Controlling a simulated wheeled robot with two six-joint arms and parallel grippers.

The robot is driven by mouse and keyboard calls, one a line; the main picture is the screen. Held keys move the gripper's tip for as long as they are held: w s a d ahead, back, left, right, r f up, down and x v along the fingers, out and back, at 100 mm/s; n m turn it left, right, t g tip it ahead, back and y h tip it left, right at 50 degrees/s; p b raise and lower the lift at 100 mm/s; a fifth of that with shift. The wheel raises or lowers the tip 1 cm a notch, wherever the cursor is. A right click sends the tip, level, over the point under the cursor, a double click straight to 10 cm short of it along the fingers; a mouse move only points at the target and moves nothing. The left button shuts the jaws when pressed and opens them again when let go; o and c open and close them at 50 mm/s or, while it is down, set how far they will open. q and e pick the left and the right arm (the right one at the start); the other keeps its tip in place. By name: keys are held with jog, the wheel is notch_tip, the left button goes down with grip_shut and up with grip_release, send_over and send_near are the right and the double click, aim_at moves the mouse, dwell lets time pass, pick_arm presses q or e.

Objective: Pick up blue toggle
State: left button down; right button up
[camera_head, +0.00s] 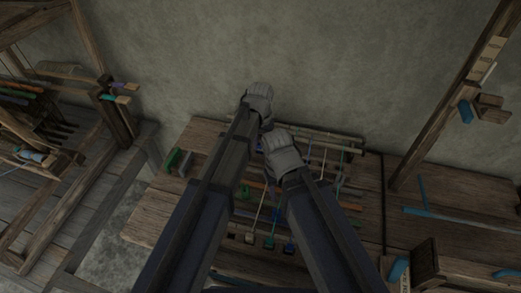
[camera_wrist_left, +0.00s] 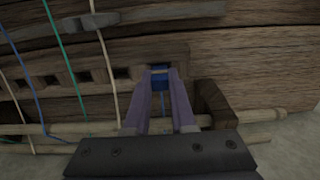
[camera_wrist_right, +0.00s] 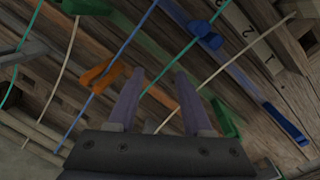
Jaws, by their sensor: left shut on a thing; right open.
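A small blue toggle (camera_wrist_left: 160,84) sits between the fingertips of my left gripper (camera_wrist_left: 160,74), which is shut on it. A blue cord hangs from it between the fingers, in front of a wooden bar with square holes (camera_wrist_left: 122,73). In the head view my left gripper (camera_head: 258,98) is at the far edge of the loom bench, and the toggle is hidden there. My right gripper (camera_wrist_right: 157,84) is open and empty above cords and toggles.
An orange toggle (camera_wrist_right: 104,76) and a green toggle (camera_wrist_right: 224,118) lie beside my right fingers. Several taut cords cross below both grippers. A wooden post (camera_head: 445,110) rises at the right. The wall (camera_head: 330,60) stands behind the bench.

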aim_at(261, 145)
jog(key=shift+r, duration=0.1)
pick_arm(q)
notch_tip(261, 145, up, 10)
jog(key=p, duration=1)
pick_arm(e)
notch_tip(261, 145, up, 10)
pick_arm(q)
jog(key=shift+s, duration=0.1)
dwell(0.6)
